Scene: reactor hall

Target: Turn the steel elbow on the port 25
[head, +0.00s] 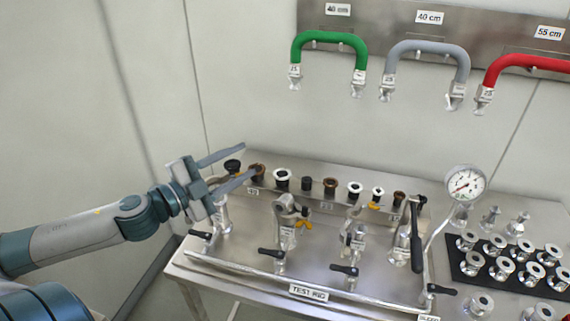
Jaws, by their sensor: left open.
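My left gripper (248,160) is open, with its two fingers pointing right over the back left of the test rig. It looks empty. A steel elbow (289,206) with a yellow clamp sits on an upright port in the rig's middle left, to the right of and below the fingers. Another steel fitting (221,213) stands at the rig's left end, partly hidden by my gripper. A third upright fitting (355,238) with a small yellow part stands further right. The port labels are too small to read, so I cannot tell which is port 25. My right gripper is not in view.
A row of dark and white fittings (330,186) lines the rig's back. Black lever handles (271,253) and a front rail (300,279) border the ports. A gauge (464,184) and a black mat (463,268) with several steel fittings are right. Coloured hoses (330,37) hang above.

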